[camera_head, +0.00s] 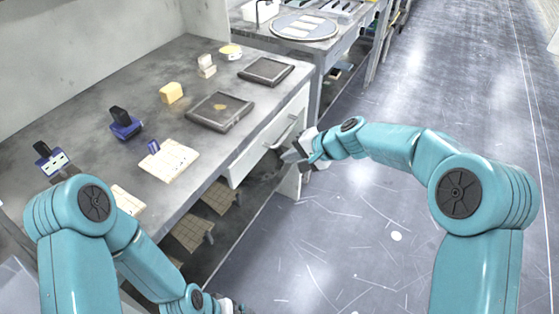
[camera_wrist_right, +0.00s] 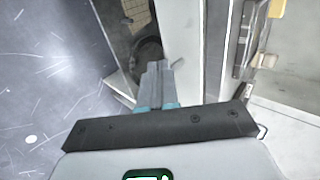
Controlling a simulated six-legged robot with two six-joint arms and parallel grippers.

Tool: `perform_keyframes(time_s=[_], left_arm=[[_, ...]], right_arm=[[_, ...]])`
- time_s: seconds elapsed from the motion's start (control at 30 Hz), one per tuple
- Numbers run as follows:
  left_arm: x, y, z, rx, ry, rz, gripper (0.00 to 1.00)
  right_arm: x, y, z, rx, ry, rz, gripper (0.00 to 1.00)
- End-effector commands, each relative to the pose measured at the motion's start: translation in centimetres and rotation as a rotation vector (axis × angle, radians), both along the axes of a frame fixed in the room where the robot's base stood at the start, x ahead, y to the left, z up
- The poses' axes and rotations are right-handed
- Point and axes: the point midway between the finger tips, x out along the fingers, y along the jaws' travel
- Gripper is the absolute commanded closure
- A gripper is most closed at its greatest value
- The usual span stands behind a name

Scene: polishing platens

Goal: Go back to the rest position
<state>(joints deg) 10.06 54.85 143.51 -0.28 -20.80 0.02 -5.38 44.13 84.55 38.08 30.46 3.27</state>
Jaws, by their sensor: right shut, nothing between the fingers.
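My right gripper (camera_head: 288,156) is out in front of the bench's right side, just below and beside the handle (camera_head: 284,133) of a white drawer front (camera_head: 252,152). Its fingers are together and empty; they also show shut in the right wrist view (camera_wrist_right: 158,78). I cannot tell whether they touch the drawer front. My left arm hangs low at the bottom left. Only a dark part of my left gripper (camera_head: 236,308) shows at the bottom edge, so its jaws cannot be judged.
The grey bench (camera_head: 90,125) holds two dark square platens (camera_head: 220,111) (camera_head: 266,70), a yellow block (camera_head: 171,93), a blue-and-black tool (camera_head: 124,123) and a cream board (camera_head: 167,161). A second bench (camera_head: 335,45) stands behind. The scratched grey floor (camera_head: 345,240) to the right is clear.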

Motion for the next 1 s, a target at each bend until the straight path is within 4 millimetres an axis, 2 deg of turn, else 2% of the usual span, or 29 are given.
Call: perform_keyframes(time_s=[0.1,0.37,0.47,0.57,0.67,0.7,0.77,0.8,0.9,1.0], left_arm=[[0.0,0.0,-0.1,0.000,0.000,0.001,0.00],[0.0,0.0,-0.1,0.000,0.000,0.001,0.00],[0.0,0.0,0.1,0.000,0.000,0.001,0.00],[0.0,0.0,0.6,0.000,0.000,0.001,0.00],[0.0,0.0,1.4,0.000,0.000,0.001,0.00],[0.0,0.0,1.8,0.000,0.000,0.001,0.00],[0.0,0.0,2.3,0.000,0.000,0.000,0.00],[0.0,0.0,2.6,0.000,0.000,0.000,0.00],[0.0,0.0,3.3,0.000,0.000,0.000,0.00],[0.0,0.0,3.7,0.000,0.000,0.000,0.00]], right_arm=[[-0.5,-0.9,1.0,0.001,-0.001,0.000,1.00],[-0.9,-1.4,1.5,-0.001,0.001,0.000,1.00],[-1.5,-1.8,0.0,-0.025,0.018,-0.001,1.00],[-3.5,-3.0,-4.2,-0.105,0.062,0.001,1.00],[-8.0,-5.0,-10.3,-0.228,0.124,0.028,1.00],[-10.3,-5.8,-12.7,-0.279,0.147,0.049,1.00],[-14.2,-6.8,-15.9,-0.347,0.174,0.094,1.00],[-16.8,-7.4,-17.5,-0.384,0.187,0.129,1.00],[-23.6,-8.1,-20.2,-0.442,0.206,0.225,1.00],[-28.9,-8.1,-21.1,-0.455,0.208,0.308,1.00]])
